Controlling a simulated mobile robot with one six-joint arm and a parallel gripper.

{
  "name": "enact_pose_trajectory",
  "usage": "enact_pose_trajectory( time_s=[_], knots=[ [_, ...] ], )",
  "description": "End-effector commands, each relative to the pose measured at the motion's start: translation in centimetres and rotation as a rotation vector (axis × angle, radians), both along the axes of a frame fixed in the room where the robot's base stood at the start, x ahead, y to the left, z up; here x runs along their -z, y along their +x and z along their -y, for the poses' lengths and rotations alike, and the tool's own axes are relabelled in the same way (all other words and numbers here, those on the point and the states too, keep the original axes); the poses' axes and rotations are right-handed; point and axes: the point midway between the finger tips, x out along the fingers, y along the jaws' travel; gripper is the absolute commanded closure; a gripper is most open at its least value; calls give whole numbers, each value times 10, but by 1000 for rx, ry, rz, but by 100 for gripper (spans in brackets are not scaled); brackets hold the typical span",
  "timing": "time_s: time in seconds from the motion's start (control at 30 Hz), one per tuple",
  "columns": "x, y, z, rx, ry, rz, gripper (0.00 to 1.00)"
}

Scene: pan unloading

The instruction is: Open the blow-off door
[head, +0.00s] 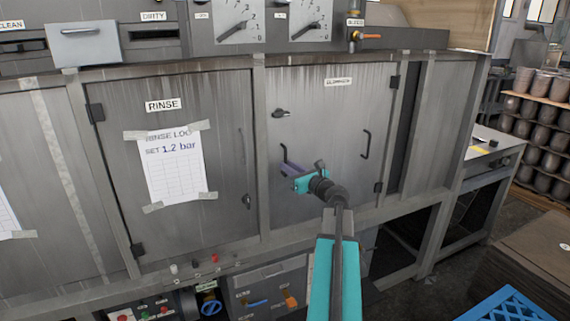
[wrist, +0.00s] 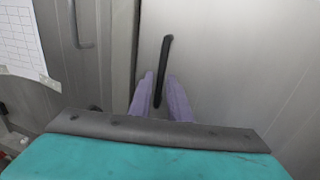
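The blow-off door appears to be the right grey cabinet door (head: 330,110); its label (head: 338,82) is too blurred to read. It is shut, with hinges on its right edge. My gripper (head: 289,169) has purple fingers and points at this handle. In the wrist view my gripper (wrist: 161,82) is open, with the handle showing between the fingers. Contact cannot be told.
A dark latch (head: 281,113) sits above my gripper, and another bar handle (head: 366,145) is further right on the same door. The rinse door (head: 215,100) is shut at left. A blue crate (head: 505,306) and a brown stack (head: 530,250) stand at lower right.

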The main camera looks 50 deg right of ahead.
Motion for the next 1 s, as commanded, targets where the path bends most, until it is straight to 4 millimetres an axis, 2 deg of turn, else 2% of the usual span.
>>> enact_pose_trajectory(
  time_s=[0.23, 0.63, 0.73, 0.9, 0.93, 1.0],
  knots=[
    [0, 19, 4, 0, 1, 0, 83],
    [0, 22, 4, 0, 1, 0, 83],
    [0, 22, 4, 0, 1, 0, 100],
    [0, 22, 4, 0, 1, 0, 100],
    [0, 22, -3, -2, 0, 0, 100],
    [0, 22, 2, -2, 0, 0, 100]
  ],
)
